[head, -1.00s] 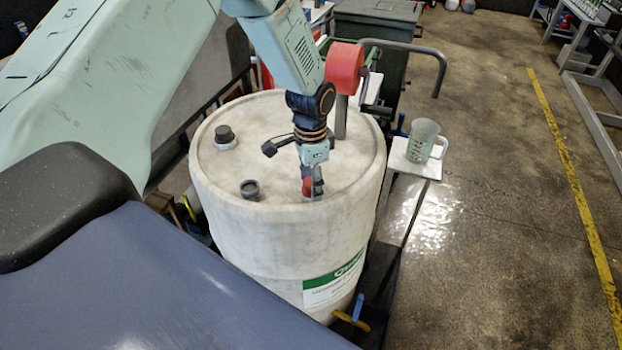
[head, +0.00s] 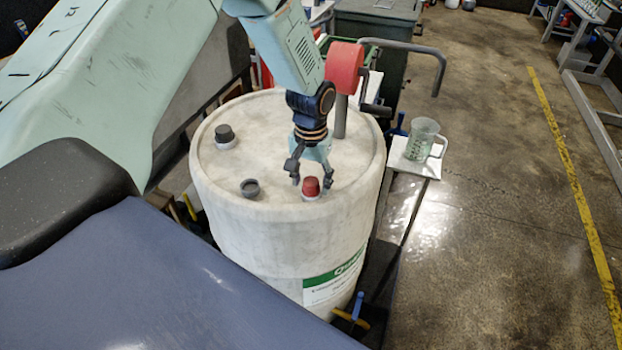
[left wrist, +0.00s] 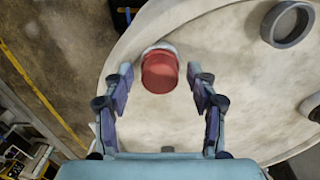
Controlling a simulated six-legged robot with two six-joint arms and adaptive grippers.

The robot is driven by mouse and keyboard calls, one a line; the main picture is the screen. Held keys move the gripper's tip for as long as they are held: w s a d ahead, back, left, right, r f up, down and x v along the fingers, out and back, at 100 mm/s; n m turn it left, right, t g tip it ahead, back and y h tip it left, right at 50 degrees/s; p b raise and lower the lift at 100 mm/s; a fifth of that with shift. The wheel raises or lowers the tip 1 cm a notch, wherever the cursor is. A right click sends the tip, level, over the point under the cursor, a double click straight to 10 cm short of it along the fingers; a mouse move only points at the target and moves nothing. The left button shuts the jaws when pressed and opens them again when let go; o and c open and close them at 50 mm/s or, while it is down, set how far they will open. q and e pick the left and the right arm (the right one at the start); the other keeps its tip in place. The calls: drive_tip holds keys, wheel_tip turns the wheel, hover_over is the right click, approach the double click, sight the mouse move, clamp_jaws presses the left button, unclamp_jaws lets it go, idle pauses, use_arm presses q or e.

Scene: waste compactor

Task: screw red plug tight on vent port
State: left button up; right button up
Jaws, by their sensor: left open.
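The red plug (head: 311,186) sits upright on the white vent port (head: 311,197) near the front rim of the pale drum's top. In the left wrist view the red plug (left wrist: 160,72) lies just beyond and between the fingertips, with a white rim showing behind it. How tightly it is seated cannot be told. My left gripper (head: 312,182) is open and empty, pointing down at the plug from just behind it. Its two fingers (left wrist: 160,80) show spread apart in the left wrist view. My right gripper is not in view.
The drum (head: 280,235) also bears a dark cap (head: 224,133) and a grey open ring (head: 250,188). A red pump with a crank (head: 344,68) rises at its back right. A jug (head: 422,139) stands on a small stand at right.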

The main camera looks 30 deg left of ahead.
use_arm(q)
drive_tip(key=n, duration=1)
drive_tip(key=shift+c, duration=0.3)
clamp_jaws()
drive_tip(key=m, duration=0.4)
drive_tip(key=shift+m, duration=0.4)
idle(0.6)
drive_tip(key=m, duration=0.5)
idle(0.4)
